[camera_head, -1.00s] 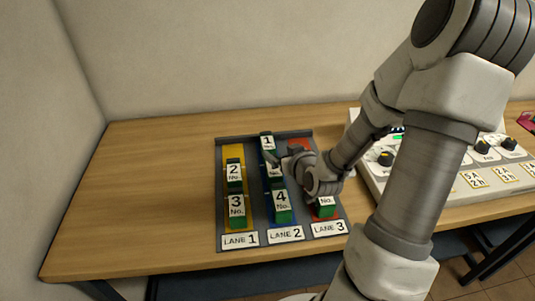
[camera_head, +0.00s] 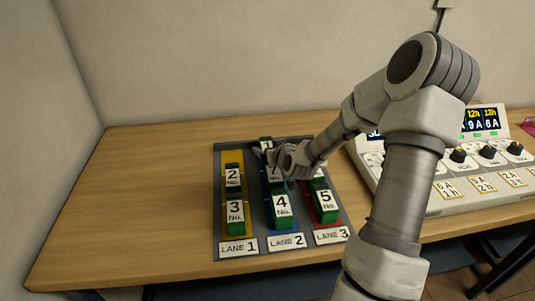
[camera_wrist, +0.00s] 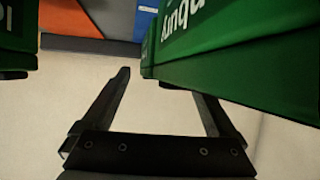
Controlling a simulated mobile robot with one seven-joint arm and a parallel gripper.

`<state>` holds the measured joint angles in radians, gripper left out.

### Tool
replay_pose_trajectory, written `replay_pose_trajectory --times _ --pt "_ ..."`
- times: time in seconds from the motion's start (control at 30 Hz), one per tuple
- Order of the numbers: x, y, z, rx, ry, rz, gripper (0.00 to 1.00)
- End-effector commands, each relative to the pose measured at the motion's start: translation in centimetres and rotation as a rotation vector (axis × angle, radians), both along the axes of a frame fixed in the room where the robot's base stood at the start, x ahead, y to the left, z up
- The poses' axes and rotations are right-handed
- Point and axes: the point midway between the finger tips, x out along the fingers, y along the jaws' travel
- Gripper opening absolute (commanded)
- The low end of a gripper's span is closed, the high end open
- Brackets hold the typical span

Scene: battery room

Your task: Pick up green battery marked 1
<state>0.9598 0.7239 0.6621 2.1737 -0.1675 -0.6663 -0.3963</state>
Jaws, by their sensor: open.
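The green battery marked 1 (camera_head: 265,141) stands at the back of the blue lane 2, its label partly covered by my gripper (camera_head: 265,154). My gripper reaches in from the right, at or very close to this battery; I cannot tell whether they touch. In the wrist view, my gripper (camera_wrist: 162,84) has its two dark fingers apart. A large green battery (camera_wrist: 240,50) with white lettering fills the upper right, overlapping the right finger's tip. Part of another green battery (camera_wrist: 18,30) shows at the upper left. Their numbers are not readable there.
The grey lane rack (camera_head: 220,190) holds green batteries 2 (camera_head: 233,175) and 3 (camera_head: 235,212) in lane 1, 7 (camera_head: 274,172) and 4 (camera_head: 282,208) in lane 2, and 5 (camera_head: 325,203) in lane 3. A charger console (camera_head: 440,200) stands right. The table is clear at left.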

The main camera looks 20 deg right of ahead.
Motion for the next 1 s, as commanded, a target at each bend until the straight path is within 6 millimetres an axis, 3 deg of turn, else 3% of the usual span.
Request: replay_pose_trajectory --times 0.17,0.67,1.0 --pt "-0.02 0.01 0.04 0.000 0.000 0.000 0.91" --pt "-0.06 0.00 0.01 -0.001 0.001 0.000 0.01" --pt "-0.02 -0.01 0.13 -0.002 -0.002 0.001 0.00"
